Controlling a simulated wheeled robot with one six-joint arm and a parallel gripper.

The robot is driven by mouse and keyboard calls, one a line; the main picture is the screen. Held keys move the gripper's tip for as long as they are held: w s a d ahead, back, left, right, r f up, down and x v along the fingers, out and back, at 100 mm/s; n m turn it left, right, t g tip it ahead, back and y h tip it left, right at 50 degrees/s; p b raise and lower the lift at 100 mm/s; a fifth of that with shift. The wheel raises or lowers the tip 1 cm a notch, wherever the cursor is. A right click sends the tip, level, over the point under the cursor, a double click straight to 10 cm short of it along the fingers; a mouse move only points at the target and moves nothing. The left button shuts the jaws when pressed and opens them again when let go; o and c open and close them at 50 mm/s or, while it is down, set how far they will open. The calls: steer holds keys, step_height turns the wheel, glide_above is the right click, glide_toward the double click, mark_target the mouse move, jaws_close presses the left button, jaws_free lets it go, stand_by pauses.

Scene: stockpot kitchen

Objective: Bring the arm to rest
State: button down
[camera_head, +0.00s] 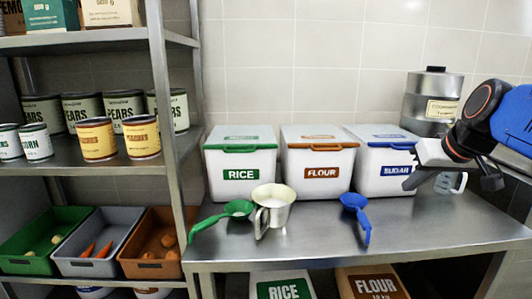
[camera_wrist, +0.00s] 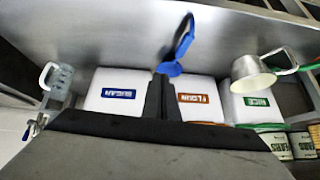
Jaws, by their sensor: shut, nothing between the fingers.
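My gripper (camera_head: 411,184) is at the right in the head view, in front of the sugar bin (camera_head: 385,170) and above the steel counter (camera_head: 330,238). Its fingers (camera_wrist: 160,98) are together and empty in the wrist view. My arm comes in from the right edge. A blue scoop (camera_head: 355,210) lies on the counter below and left of the gripper, apart from it. It also shows in the wrist view (camera_wrist: 178,48).
The rice bin (camera_head: 240,178) and flour bin (camera_head: 318,175) stand left of the sugar bin. A metal cup (camera_head: 273,207) and green scoop (camera_head: 238,208) sit in front. A steel canister (camera_head: 418,109) and clear jug (camera_head: 457,182) are near my arm. Shelves (camera_head: 165,100) stand left.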

steer(key=s+a+f+g, duration=0.1)
steer(key=s+a+f, duration=0.2)
steer(key=s+f, duration=0.5)
steer(key=s+a+f+g+h, duration=0.1)
steer(key=s+a+f, duration=0.2)
steer(key=s+f, duration=0.6)
step_height(320, 180, down, 3)
steer(key=shift+s+a+f+g, duration=0.1)
steer(key=shift+s+a+g, duration=0.1)
steer(key=shift+a+g, duration=0.15)
